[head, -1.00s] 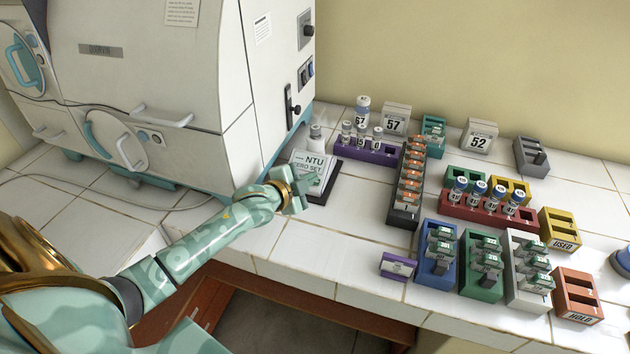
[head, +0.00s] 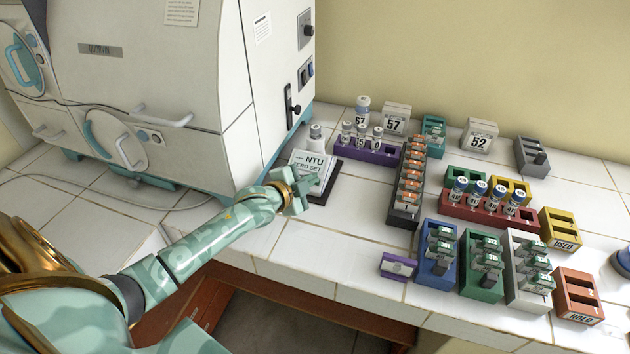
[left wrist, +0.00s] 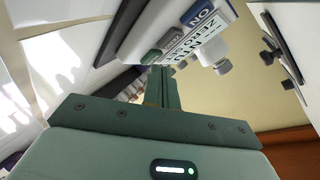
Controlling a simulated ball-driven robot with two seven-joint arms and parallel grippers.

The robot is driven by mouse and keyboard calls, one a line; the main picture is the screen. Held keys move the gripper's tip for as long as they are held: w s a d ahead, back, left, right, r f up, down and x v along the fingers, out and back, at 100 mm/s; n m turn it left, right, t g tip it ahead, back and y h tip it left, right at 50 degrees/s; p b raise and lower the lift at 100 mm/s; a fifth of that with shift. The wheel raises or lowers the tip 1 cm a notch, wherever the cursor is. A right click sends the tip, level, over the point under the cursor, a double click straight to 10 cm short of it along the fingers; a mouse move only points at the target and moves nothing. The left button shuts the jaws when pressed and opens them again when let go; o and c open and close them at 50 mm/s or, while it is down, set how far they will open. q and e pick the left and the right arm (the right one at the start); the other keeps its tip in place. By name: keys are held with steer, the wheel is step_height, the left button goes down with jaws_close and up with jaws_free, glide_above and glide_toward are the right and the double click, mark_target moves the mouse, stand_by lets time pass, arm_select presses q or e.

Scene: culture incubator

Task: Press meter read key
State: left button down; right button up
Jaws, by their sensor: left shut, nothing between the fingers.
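The meter (head: 312,163) is a small device with a pale sloped face reading NTU and ZERO SET, on a dark base beside the incubator. My left gripper (head: 303,203) is shut and empty, at the meter's front edge. In the left wrist view the shut fingers (left wrist: 161,72) point at the meter's underside edge and front keys. A green key (left wrist: 150,57) shows close to the fingertips, and a grey key lies beside it. Whether they touch I cannot tell. The key lettering is partly unreadable. My right gripper is out of view.
The white incubator (head: 180,75) stands close on the left. A purple rack (head: 368,152) with vials stands right of the meter. Several more racks (head: 405,190) fill the right of the tiled counter. The counter in front of the meter is clear.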

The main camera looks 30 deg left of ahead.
arm_select(q)
steer(key=shift+w+f, duration=0.15)
steer(key=shift+f, duration=0.15)
stand_by(0.6)
steer(key=shift+s+r+p, duration=0.4)
steer(key=shift+r+p, duration=0.3)
steer(key=shift+p, duration=0.2)
steer(key=shift+s+d+r+p, duration=0.1)
steer(key=shift+r+p, duration=0.4)
steer(key=shift+p, duration=0.1)
steer(key=r+p, duration=0.1)
steer(key=s+r+p, duration=0.1)
steer(key=p, duration=0.1)
steer(key=s+r+p, duration=0.1)
steer(key=shift+d+r+p, duration=0.2)
steer(key=shift+d+p, duration=0.05)
steer(key=shift+p, duration=0.1)
